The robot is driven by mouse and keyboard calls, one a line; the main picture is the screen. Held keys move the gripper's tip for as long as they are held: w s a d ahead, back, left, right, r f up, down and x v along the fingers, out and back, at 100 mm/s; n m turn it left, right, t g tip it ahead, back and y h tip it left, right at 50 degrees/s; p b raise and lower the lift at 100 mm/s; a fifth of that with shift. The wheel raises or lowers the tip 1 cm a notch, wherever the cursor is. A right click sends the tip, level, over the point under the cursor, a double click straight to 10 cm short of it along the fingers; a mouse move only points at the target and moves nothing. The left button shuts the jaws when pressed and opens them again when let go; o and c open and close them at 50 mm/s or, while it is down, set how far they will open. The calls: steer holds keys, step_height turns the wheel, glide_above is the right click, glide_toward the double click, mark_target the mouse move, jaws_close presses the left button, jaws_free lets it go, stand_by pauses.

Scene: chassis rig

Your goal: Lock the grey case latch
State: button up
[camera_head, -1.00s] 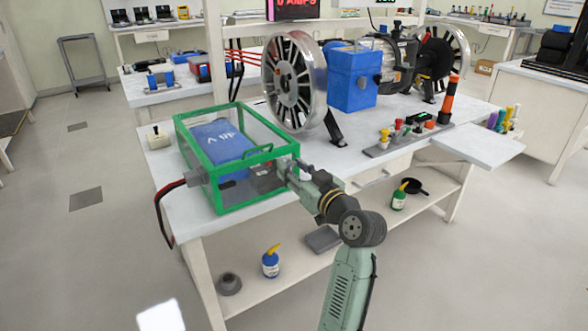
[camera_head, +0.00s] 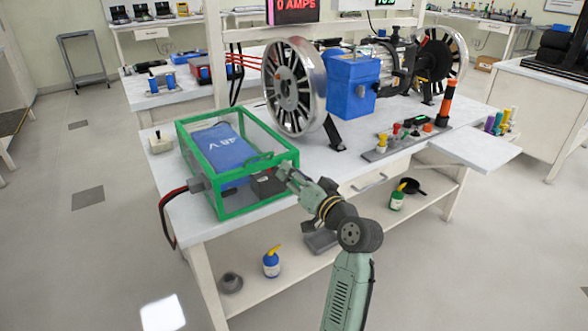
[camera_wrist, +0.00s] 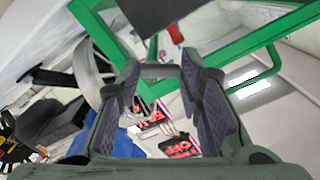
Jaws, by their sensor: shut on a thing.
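The case (camera_head: 250,207) is a clear box with a green frame on the workbench, and a blue battery (camera_head: 222,152) lies inside. My gripper (camera_head: 284,175) is at the case's right side, close to its front corner. In the wrist view, the two fingers of my gripper close on a small dark grey bar between the tips, which looks like the grey case latch (camera_wrist: 158,71). The green frame (camera_wrist: 245,48) shows just beyond. In the head view the gripper hides the latch. I cannot tell how far the latch is turned.
A black-and-red cable (camera_head: 165,215) leaves the case's left side. A spoked metal wheel (camera_head: 294,87) and a blue box (camera_head: 352,85) stand behind it. A rack of coloured knobs (camera_head: 405,136) is to the right. The bench's front right has free room.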

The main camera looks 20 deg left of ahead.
steer(key=shift+w+d+r+m+p, duration=0.1)
steer(key=shift+r+m+p, duration=0.05)
steer(key=shift+m+p, duration=2.45)
steer(key=shift+w+d+r+m+p, duration=0.15)
steer(key=shift+m+p, duration=1.9)
steer(key=shift+m, duration=1.05)
steer(key=shift+a+f, duration=0.1)
steer(key=o, duration=1.2)
steer(key=shift+c, duration=0.2)
steer(key=shift+s, duration=0.1)
steer(key=v, duration=1.2)
